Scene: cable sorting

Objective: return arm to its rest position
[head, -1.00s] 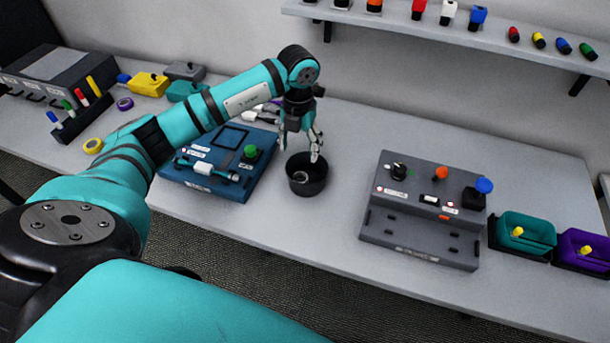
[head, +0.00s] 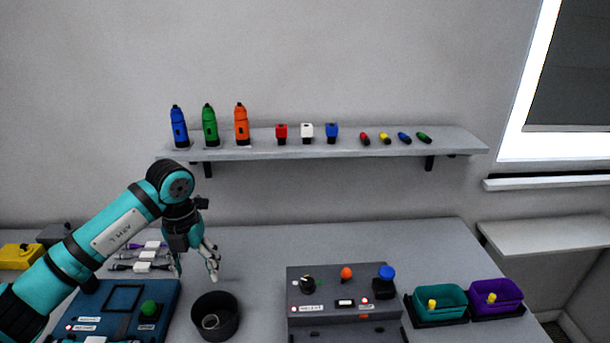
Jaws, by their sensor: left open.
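My left arm (head: 115,235) comes in from the left, bent at the elbow above the table. My left gripper (head: 197,272) hangs down from it, open, with nothing seen between its fingers. It is above and a little behind the black round bowl (head: 230,316), apart from it. My right gripper is not in the view.
A blue panel box (head: 172,290) with a green knob is left of the bowl. A grey control box (head: 343,288) and teal (head: 440,301) and purple (head: 495,294) bins stand right. A wall shelf (head: 330,147) holds bottles and small items.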

